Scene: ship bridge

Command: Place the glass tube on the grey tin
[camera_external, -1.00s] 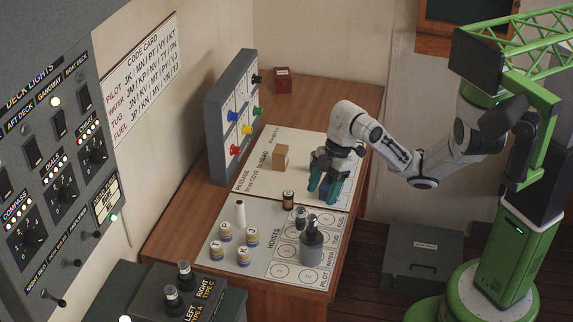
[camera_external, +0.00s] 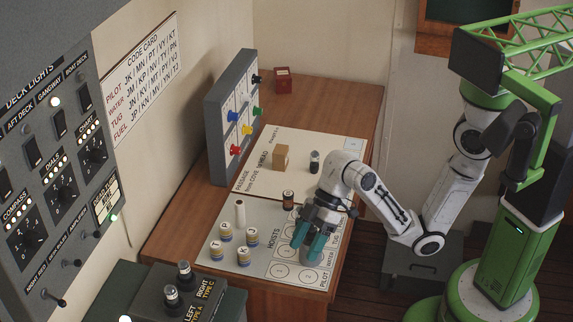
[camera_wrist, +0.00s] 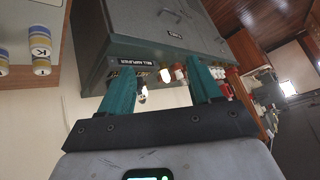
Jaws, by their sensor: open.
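My gripper (camera_external: 308,243) is open, with its teal fingers pointing down over the hoists card at the front right of the desk. A small dark-and-pale upright piece (camera_external: 314,162), perhaps a glass tube, stands on the passage card. In the wrist view my gripper (camera_wrist: 160,88) shows nothing clearly held between its fingers.
A pale rod (camera_external: 240,214) and several banded cylinders (camera_external: 244,254) are left of my gripper. Two tubes (camera_external: 185,270) stand on the dark amplifier box (camera_external: 215,300) in front.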

